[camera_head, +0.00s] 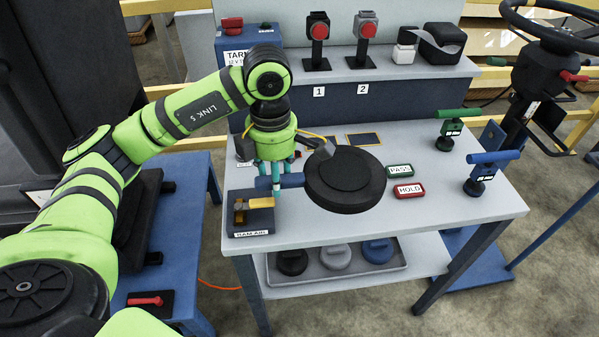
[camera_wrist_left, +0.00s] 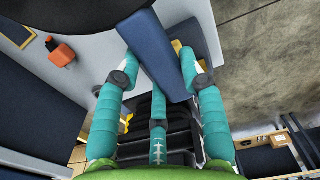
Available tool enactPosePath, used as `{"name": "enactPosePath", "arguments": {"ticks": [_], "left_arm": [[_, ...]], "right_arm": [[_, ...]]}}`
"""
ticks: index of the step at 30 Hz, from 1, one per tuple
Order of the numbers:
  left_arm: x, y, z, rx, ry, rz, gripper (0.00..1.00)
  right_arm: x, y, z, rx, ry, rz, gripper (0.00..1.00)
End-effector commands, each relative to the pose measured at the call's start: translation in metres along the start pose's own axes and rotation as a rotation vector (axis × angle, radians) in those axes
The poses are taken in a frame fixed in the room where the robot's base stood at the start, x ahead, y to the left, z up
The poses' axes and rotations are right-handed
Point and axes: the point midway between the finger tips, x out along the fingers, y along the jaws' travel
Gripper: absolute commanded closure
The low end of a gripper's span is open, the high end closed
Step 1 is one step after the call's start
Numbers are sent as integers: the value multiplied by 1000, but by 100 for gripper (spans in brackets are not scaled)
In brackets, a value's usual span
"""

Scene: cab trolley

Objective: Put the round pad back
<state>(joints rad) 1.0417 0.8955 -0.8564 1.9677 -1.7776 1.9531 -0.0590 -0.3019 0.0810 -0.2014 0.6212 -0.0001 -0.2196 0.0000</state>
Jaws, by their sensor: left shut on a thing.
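The round pad (camera_head: 345,182) is a thick black disc with a smaller raised disc on top. A blue handle (camera_head: 291,181) sticks out from its left side. My left gripper (camera_head: 275,180) has its teal fingers shut on the handle. The pad appears over the front half of the grey worktable; I cannot tell how far above the top it is. In the left wrist view the blue handle (camera_wrist_left: 163,55) lies between the fingers, and the pad's dark edge (camera_wrist_left: 65,10) shows at the top left. My right gripper is not in view.
A dark-blue block with a yellow piece (camera_head: 251,214) stands at the table's left front corner. PASS (camera_head: 398,170) and HOLD (camera_head: 409,190) plates lie right of the pad. Green and blue T-handled tools stand further right. A lower tray (camera_head: 335,272) holds black, grey and blue round pieces.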

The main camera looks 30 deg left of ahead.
Motion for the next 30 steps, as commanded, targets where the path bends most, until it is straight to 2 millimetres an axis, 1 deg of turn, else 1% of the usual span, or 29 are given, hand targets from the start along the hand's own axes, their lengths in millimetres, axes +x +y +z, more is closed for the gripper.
{"name": "enactPosePath", "arguments": {"ticks": [1, 6, 9, 12, 15, 19, 27, 30], "left_arm": [[5, 12, 2, -6, -2, -2, 100], [26, 48, 8, -3, -4, -1, 100], [37, 65, 11, 0, -4, 0, 100], [44, 77, 13, 1, -5, 1, 100], [48, 83, 14, 3, -6, 2, 100], [54, 84, 14, 4, -4, 2, 100], [88, 83, 14, 4, -3, 0, 100], [90, 84, 14, 4, -5, 4, 100]], "right_arm": [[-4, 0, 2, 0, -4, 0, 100], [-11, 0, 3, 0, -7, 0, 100], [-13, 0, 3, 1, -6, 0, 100], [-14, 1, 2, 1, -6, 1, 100], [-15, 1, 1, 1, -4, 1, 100], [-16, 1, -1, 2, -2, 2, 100], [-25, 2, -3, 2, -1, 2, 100], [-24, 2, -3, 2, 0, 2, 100]]}}
